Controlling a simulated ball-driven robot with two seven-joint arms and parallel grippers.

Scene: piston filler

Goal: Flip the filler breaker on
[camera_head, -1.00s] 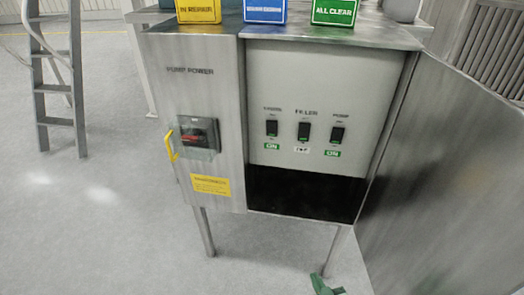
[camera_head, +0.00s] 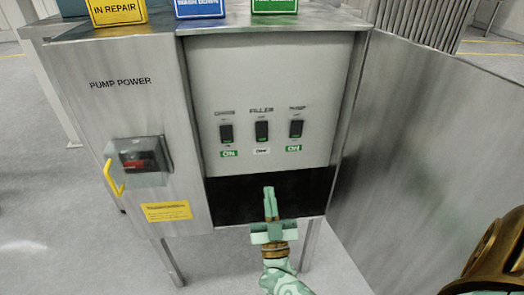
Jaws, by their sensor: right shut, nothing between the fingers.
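The filler breaker (camera_head: 262,131) is the middle of three black switches on the grey panel. The label above it reads FILLER and the white tag (camera_head: 262,151) below it reads OFF. The left breaker (camera_head: 226,134) and the right breaker (camera_head: 295,129) each have a green ON tag. My right gripper (camera_head: 270,190) is shut and empty, pointing up in front of the dark opening below the panel. In the picture its tip is below the filler breaker and apart from it. My left gripper is not in view.
A PUMP POWER box with a red switch (camera_head: 138,161) and yellow handle (camera_head: 113,178) is at left. Yellow IN REPAIR (camera_head: 117,11), blue (camera_head: 199,8) and green (camera_head: 274,6) signs stand on top. A large metal panel (camera_head: 420,130) borders the right side.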

